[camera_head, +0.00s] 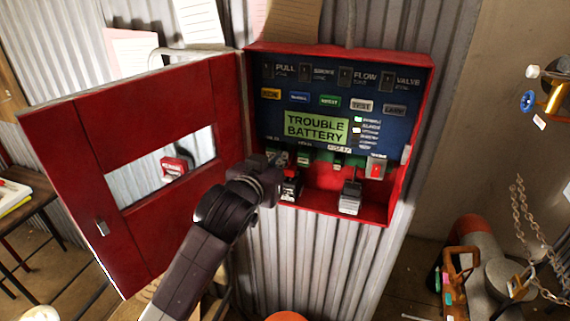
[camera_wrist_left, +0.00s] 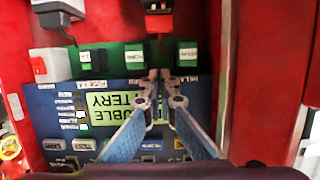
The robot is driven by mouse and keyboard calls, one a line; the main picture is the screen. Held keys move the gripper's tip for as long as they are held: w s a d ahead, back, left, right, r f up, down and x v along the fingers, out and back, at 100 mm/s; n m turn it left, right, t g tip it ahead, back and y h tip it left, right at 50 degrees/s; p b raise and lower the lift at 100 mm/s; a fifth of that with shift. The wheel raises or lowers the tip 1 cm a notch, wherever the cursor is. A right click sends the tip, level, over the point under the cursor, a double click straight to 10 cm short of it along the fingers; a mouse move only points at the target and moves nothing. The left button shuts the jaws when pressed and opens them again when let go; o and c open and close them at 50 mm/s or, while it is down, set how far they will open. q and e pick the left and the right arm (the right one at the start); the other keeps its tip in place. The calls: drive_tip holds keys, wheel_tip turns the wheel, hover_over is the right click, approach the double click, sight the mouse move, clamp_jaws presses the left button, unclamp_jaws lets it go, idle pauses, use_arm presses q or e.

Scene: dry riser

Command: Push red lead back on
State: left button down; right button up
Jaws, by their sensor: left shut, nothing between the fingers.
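The red box of the alarm panel (camera_head: 395,210) stands open on a corrugated wall. Its screen (camera_head: 317,127) reads "TROUBLE BATTERY". A red-and-black block (camera_head: 291,188), probably carrying the red lead, is low on the left inside; it shows at the top of the left wrist view (camera_wrist_left: 158,20) with a short dark wire. A grey block with a black top (camera_head: 350,198) stands to its right. My left gripper (camera_head: 278,158) is shut and empty, its fingertips (camera_wrist_left: 160,76) by the green terminal strip (camera_wrist_left: 125,58), apart from the red block. Whether the lead is seated I cannot tell.
The red door (camera_head: 85,125) with a window is swung open to the left, close beside my left arm. A red switch (camera_head: 376,168) is at the panel's right. Valves, chains and an orange-handled tool (camera_head: 455,270) are farther right.

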use_arm(q)
drive_tip(key=p, duration=0.1)
hover_over(287, 174)
drive_tip(key=s, duration=0.2)
drive_tip(key=f, duration=0.3)
drive_tip(key=f+p, duration=0.1)
drive_tip(key=f, duration=0.1)
drive_tip(key=shift+w+a+f, duration=0.1)
drive_tip(key=shift+w+a, duration=0.05)
drive_tip(key=shift+w, duration=0.2)
drive_tip(key=shift+f, duration=0.1)
wheel_tip(287, 174, down, 3)
drive_tip(key=shift+r+b, duration=0.1)
drive_tip(key=shift+b, duration=0.55)
drive_tip(key=shift+s, duration=0.1)
